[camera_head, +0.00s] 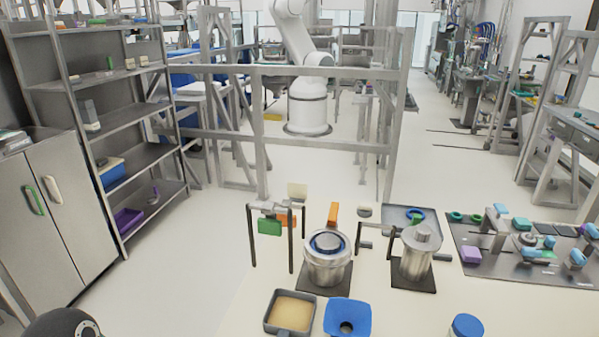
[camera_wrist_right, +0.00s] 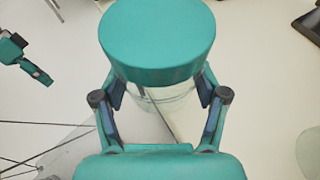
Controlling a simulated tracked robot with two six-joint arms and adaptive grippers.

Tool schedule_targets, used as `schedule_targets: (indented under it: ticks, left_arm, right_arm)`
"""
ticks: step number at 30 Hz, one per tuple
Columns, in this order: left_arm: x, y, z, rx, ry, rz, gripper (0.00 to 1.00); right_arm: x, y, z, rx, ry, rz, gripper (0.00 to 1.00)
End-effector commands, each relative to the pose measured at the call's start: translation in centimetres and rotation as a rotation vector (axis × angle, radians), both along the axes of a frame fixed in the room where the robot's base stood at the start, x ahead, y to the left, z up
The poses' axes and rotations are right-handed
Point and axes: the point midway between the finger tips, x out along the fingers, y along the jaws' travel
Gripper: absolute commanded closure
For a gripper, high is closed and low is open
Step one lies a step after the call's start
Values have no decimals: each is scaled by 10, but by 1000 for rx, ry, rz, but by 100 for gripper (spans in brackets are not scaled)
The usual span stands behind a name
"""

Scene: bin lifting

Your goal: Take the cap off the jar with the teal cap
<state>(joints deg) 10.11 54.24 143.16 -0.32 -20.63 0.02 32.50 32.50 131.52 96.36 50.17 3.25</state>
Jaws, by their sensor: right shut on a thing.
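The jar with the teal cap shows in the right wrist view. Its broad teal cap (camera_wrist_right: 158,38) sits on top of the clear glass body (camera_wrist_right: 162,98). My right gripper (camera_wrist_right: 163,92) is shut on the jar, with one finger on each side of the glass just below the cap. The cap hides part of the glass and the fingertips. In the head view I see neither this jar nor either gripper.
In the right wrist view a small teal and dark object (camera_wrist_right: 22,60) lies at the left. In the head view a blue-capped container (camera_head: 466,326), a blue funnel-like piece (camera_head: 347,326) and a sand-filled tray (camera_head: 269,330) stand at the front. A metal shelf (camera_head: 120,116) stands left.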

Motion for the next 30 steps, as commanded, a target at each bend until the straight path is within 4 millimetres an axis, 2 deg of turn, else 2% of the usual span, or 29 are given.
schedule_targets:
  ticks: [6, 13, 17, 20, 30]
  left_arm:
    - [0, 0, 0, 0, 0, 0, 60]
    - [0, 0, 0, 0, 0, 0, 60]
    - [0, 0, 0, 0, 0, 0, 60]
    - [0, 0, 0, 0, 0, 0, 60]
    - [0, 0, 0, 0, 0, 0, 60]
  right_arm:
    - [-4, 11, 9, -3, -8, 109, 90]
    - [-4, 14, 13, -1, -5, 134, 90]
    - [-5, 22, 21, -2, -8, 161, 90]
    - [-8, 34, 34, -3, -9, 198, 90]
    - [-18, 92, 96, -3, -11, 384, 90]
